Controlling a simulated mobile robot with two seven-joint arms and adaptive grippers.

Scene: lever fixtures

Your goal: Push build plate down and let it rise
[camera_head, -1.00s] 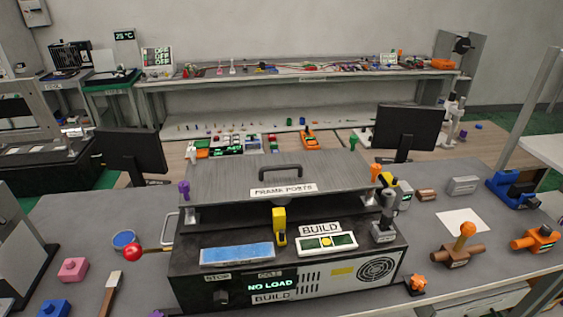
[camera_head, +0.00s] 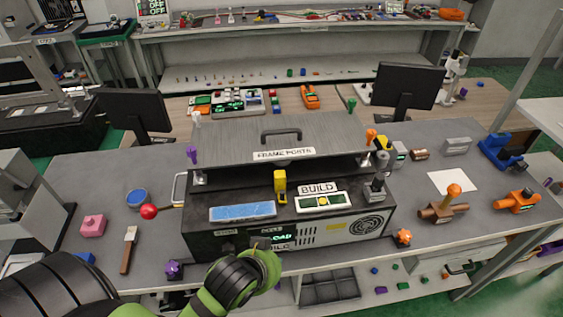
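A dark machine labelled BUILD (camera_head: 318,187) stands on the grey bench. A flat blue plate (camera_head: 242,211) lies on its front top; I cannot tell for certain whether this is the build plate. My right gripper is out of view.
A wooden-handled tool (camera_head: 129,250), pink block (camera_head: 93,225) and blue round container (camera_head: 137,198) lie left. An orange-knobbed fixture (camera_head: 445,207) stands right.

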